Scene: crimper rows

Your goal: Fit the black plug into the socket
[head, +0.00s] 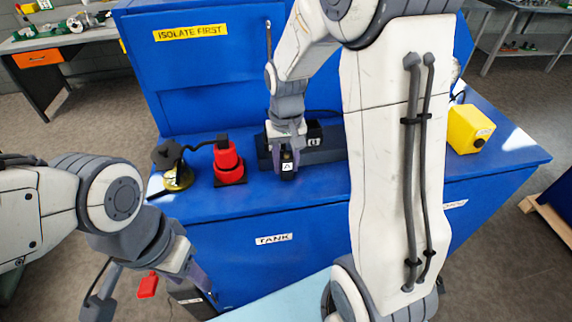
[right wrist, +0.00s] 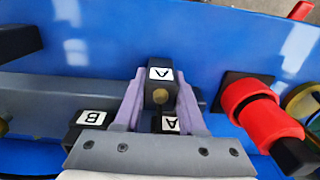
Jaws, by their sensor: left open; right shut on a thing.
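The black plug (head: 287,167), a small block with a white A label, is held between the fingers of my right gripper (head: 287,150) over the blue bench top. In the right wrist view the plug (right wrist: 160,94) sits between the purple fingers, with a brass round face showing. A grey rail (head: 325,156) with dark blocks stands right beside it. In the right wrist view one block (right wrist: 170,124) bears an A label and another (right wrist: 90,118) a B label. The gripper partly hides the A block; I cannot tell whether the plug touches it. My left gripper (head: 200,283) is open, low before the bench.
A red cylinder (head: 228,163) on a black base and a brass-coloured round part (head: 178,176) stand left of the rail. A yellow box (head: 470,129) is at the bench's right. A blue panel (head: 215,75) rises behind. A red piece (head: 147,286) shows beside my left gripper.

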